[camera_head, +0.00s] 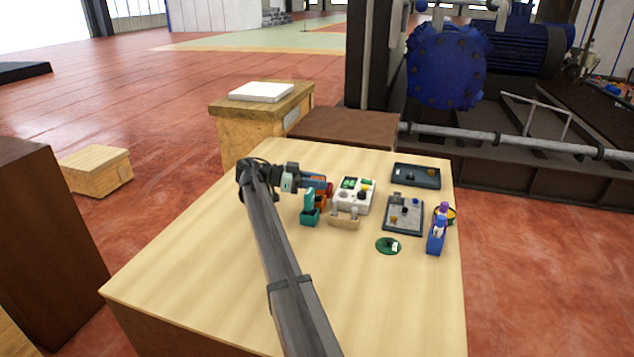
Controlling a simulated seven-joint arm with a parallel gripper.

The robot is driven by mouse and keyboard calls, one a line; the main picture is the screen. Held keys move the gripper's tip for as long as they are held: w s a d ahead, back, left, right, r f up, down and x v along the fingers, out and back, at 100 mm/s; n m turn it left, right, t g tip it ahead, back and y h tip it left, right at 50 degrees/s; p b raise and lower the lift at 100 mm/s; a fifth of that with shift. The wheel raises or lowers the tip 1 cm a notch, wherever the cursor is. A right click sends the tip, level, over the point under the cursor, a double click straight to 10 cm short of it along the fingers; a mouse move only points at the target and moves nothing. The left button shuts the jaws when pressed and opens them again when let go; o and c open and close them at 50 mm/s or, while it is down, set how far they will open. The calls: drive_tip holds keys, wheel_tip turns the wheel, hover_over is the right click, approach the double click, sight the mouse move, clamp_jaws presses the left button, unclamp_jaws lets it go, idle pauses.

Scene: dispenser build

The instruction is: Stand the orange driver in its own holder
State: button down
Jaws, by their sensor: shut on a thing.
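My gripper (325,186) is over the middle of the table, its fingers pointing right. It is shut on what looks like the orange driver (321,198), an orange-red shape at its fingertips that the fingers partly hide. The driver's exact tilt is too small to tell. A teal upright piece (309,208) stands just in front of the orange shape, and whether they touch is unclear. A blue holder (436,241) with a purple-topped piece in it stands at the right edge. I cannot tell which holder belongs to the orange driver.
A white device (355,195) with green parts and a tan bracket (344,219) are right of my gripper. Farther right are a grey tray (389,228), a dark tray (399,168) and a green disc (388,246). The table's (190,260) left and front are clear.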

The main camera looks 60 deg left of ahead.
drive_tip(key=shift+f, duration=0.1)
drive_tip(key=c, duration=0.9)
unclamp_jaws()
drive_tip(key=shift+c, duration=0.2)
drive_tip(key=shift+s+a+r, duration=0.1)
drive_tip(key=shift+s+r, duration=0.1)
drive_tip(key=v, duration=1.1)
drive_tip(key=shift+s, duration=0.25)
drive_tip(key=shift+a+r, duration=0.1)
